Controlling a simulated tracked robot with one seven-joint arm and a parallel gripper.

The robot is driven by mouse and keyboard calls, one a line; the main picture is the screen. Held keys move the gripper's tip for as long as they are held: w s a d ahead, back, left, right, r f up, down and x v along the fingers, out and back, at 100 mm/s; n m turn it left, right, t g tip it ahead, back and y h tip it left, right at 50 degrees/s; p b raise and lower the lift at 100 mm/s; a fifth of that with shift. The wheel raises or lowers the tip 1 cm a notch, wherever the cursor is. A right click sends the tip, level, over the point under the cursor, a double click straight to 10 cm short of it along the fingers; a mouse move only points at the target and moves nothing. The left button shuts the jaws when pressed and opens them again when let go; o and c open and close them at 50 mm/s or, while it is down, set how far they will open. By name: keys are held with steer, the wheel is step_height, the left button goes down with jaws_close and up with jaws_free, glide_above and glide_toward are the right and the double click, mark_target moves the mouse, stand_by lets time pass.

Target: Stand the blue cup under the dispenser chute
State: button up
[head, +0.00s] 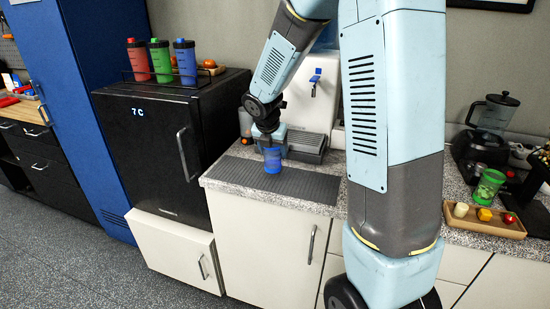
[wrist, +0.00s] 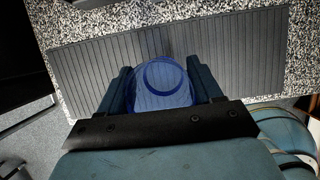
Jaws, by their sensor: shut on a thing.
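The blue cup (head: 273,161) is upright over the grey ribbed mat on the counter, held by my gripper (head: 270,147). In the wrist view the blue cup (wrist: 162,82) sits between my two fingers, its round rim showing. I cannot tell whether its base touches the mat. The white dispenser (head: 312,105) with a blue tap-like chute (head: 316,76) stands behind and to the right of the cup. A grey ribbed tray (head: 306,145) lies at the dispenser's foot. The cup is in front of this tray, not under the chute. My arm hides part of the dispenser.
The ribbed mat (head: 308,185) is bare to the cup's right. A black fridge (head: 155,135) stands left, with red, green and blue shaker bottles (head: 186,62) on top. A wooden tray (head: 482,222) and a blender (head: 490,120) are at the right.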

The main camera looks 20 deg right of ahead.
mark_target(273, 157)
steer(key=shift+w+f, duration=0.15)
steer(key=shift+f, duration=1.55)
steer(key=o, duration=1)
steer(key=shift+f, duration=0.1)
steer(key=shift+o, duration=0.2)
